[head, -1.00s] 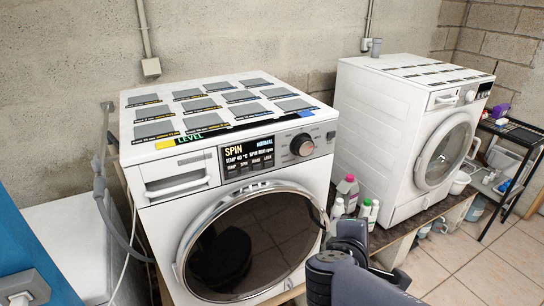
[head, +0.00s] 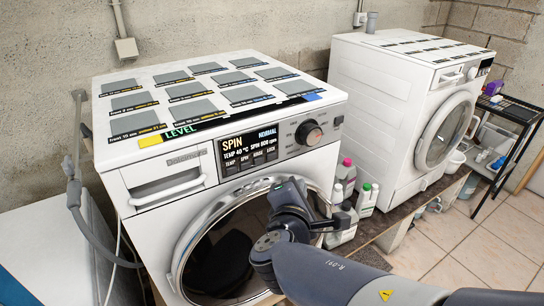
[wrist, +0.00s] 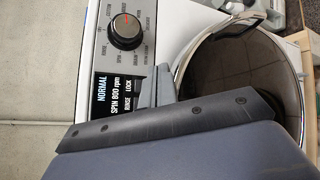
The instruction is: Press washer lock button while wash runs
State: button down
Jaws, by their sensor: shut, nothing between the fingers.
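The near white washer (head: 250,120) stands at the centre of the head view. Its lit display (head: 248,148) reads SPIN, NORMAL, 40 °C and 800 rpm, with TEMP, SPIN, RINSE and LOCK labels along the bottom. The LOCK label (head: 271,151) is at the right end; it also shows in the wrist view (wrist: 128,86), turned sideways. My gripper (wrist: 156,87) is shut and empty, with its tips beside the LOCK end of the display. The tips cover the button area there, so I cannot tell whether they touch it. In the head view my arm is in front of the round door (head: 235,250).
A dial (head: 308,132) sits right of the display. Several bottles (head: 347,195) stand between this washer and a second white washer (head: 395,110). A grey hose (head: 75,185) runs down the left side. A black shelf rack (head: 510,125) stands at the far right.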

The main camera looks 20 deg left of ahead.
jog(key=p, duration=0.2)
send_near(278, 156)
jog(key=w+d+f, duration=0.1)
jog(key=w+d, duration=0.1)
jog(key=w, duration=0.1)
jog(key=shift+w+a, duration=0.6)
jog(key=shift+a, duration=0.05)
jog(key=shift+f+b, duration=0.1)
jog(key=shift+b, duration=0.2)
dwell(1.1)
jog(key=shift+w+a, duration=0.3)
jog(key=shift+a, duration=0.05)
jog(key=shift+w+a+b, duration=0.2)
jog(key=shift+a+b, duration=0.05)
jog(key=shift+b, duration=0.1)
dwell(0.6)
jog(key=shift+s+d+b, duration=0.5)
jog(key=shift+d, duration=0.1)
dwell(0.4)
